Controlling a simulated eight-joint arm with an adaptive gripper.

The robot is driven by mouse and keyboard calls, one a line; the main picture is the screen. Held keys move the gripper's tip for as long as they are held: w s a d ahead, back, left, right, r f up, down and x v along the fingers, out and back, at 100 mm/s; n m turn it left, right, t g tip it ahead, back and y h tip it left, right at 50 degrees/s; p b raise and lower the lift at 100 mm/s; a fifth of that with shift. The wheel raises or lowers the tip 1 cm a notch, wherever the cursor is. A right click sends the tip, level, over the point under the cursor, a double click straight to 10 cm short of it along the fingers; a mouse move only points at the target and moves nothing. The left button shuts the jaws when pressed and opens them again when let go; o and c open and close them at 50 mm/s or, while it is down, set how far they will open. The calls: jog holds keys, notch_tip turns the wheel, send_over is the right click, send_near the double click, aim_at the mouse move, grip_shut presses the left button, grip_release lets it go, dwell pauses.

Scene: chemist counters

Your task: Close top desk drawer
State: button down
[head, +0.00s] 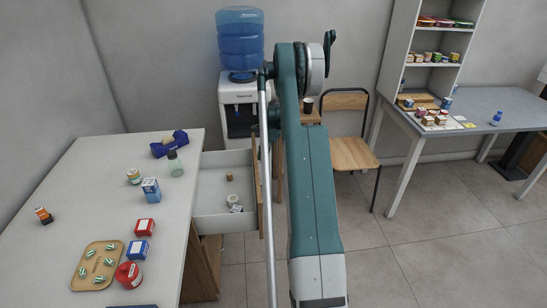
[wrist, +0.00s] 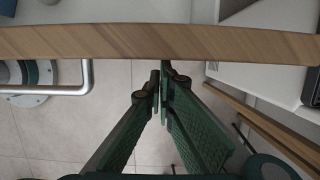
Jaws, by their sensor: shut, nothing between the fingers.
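The top desk drawer (head: 222,205) stands pulled out from the right side of the white-topped desk (head: 95,190). Its wooden front (head: 260,205) faces right, and a few small jars lie inside. In the wrist view the drawer's wooden front (wrist: 110,42) crosses the picture as a band. My gripper (wrist: 162,72) is shut and empty, with its fingertips right by the lower edge of that band, outside the drawer. I cannot tell whether they touch it. In the head view my arm hides the gripper.
Boxes, bottles and a wooden tray (head: 85,277) stand on the desk. A water cooler (head: 240,100) is behind the drawer. A wooden chair (head: 350,152) and a second table (head: 490,105) are to the right. Tiled floor (head: 430,230) lies clear between them.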

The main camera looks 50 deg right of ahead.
jog(key=w+a, duration=1.9)
jog(key=shift+p, duration=0.35)
jog(key=shift+w+a, duration=0.2)
jog(key=s+d+r+p, duration=0.2)
jog(key=s+d+r, duration=0.3)
jog(key=r, duration=0.4)
jog(key=shift+d+r, duration=0.2)
jog(key=shift+r, duration=0.15)
jog(key=shift+s, duration=0.1)
